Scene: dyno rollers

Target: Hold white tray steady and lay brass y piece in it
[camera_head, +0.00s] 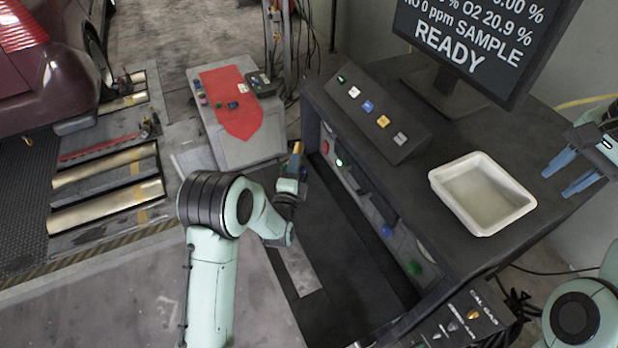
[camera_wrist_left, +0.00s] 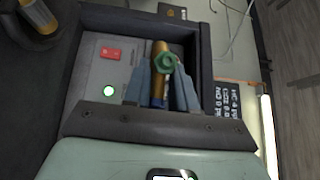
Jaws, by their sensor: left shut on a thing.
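The brass y piece (camera_head: 297,148) is held upright at the tip of my left gripper (camera_head: 295,168), beside the left end of the dark console. In the left wrist view, the brass piece (camera_wrist_left: 159,52) sits between the two grey-blue fingers, with a green round part (camera_wrist_left: 166,63) in front of it. The white tray (camera_head: 483,194) lies empty on the console top at the right. My right gripper (camera_head: 556,184) is open and empty, just right of the tray and apart from it. The left gripper is well away from the tray.
A monitor (camera_head: 470,40) and a sloped button box (camera_head: 366,112) stand behind and left of the tray. The console front has coloured knobs, including a green one (camera_head: 413,268). A grey cabinet with a red cloth (camera_head: 232,105) stands at the left. The console top around the tray is mostly clear.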

